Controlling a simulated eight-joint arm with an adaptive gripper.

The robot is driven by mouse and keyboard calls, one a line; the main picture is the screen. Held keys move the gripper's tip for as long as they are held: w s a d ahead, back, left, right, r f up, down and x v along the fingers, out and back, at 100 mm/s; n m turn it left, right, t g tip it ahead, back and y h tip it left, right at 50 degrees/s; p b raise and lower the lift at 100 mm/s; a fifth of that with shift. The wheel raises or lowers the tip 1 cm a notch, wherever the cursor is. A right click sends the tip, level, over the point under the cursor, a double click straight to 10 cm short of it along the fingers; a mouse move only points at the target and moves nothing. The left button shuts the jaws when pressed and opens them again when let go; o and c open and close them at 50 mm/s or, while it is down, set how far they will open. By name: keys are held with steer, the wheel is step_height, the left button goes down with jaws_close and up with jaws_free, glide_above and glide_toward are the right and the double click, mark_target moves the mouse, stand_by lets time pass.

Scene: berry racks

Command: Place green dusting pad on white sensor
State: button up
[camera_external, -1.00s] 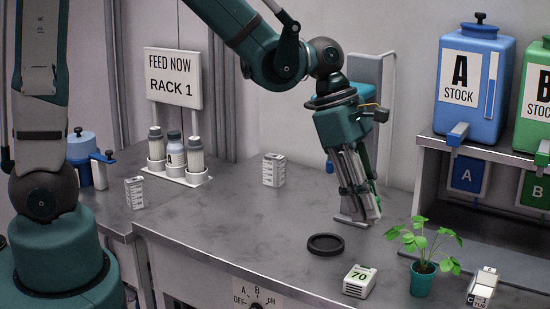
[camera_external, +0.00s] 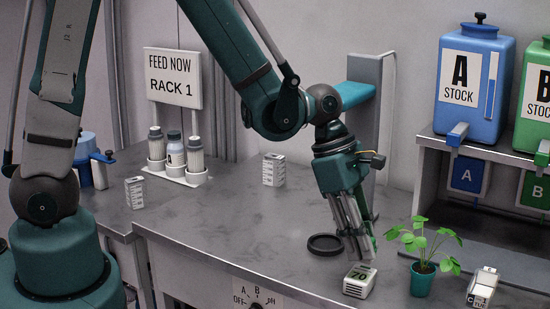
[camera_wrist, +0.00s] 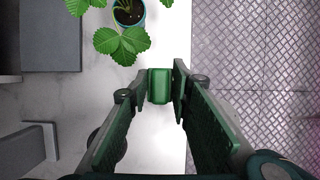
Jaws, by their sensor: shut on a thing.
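My gripper (camera_external: 364,246) points down over the bench, just above and behind a small white box reading 70 (camera_external: 359,281), which looks like the white sensor. In the wrist view my gripper (camera_wrist: 160,98) is shut on a small green block, the green dusting pad (camera_wrist: 160,80), between its fingertips. In the external view the pad is mostly hidden by the fingers; only a sliver of green shows at their right side. The pad appears apart from the white box. The white box cannot be made out in the wrist view.
A potted plant (camera_external: 421,279) stands right of the white box, its leaves near my gripper. A black ring (camera_external: 325,244) lies to the left. A small white device (camera_external: 482,288) sits at far right. A grey stand (camera_external: 364,140) rises behind. The bench's left middle is clear.

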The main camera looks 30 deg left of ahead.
steer(key=shift+f, duration=0.1)
steer(key=shift+f, duration=1.8)
steer(key=shift+f+b, duration=0.15)
steer(key=shift+b, duration=0.25)
steer(key=o, duration=0.9)
steer(key=shift+r, duration=0.2)
steer(key=p+v, duration=0.1)
steer(key=v, duration=0.6)
steer(key=shift+a+r, duration=0.15)
steer(key=shift+r, duration=0.05)
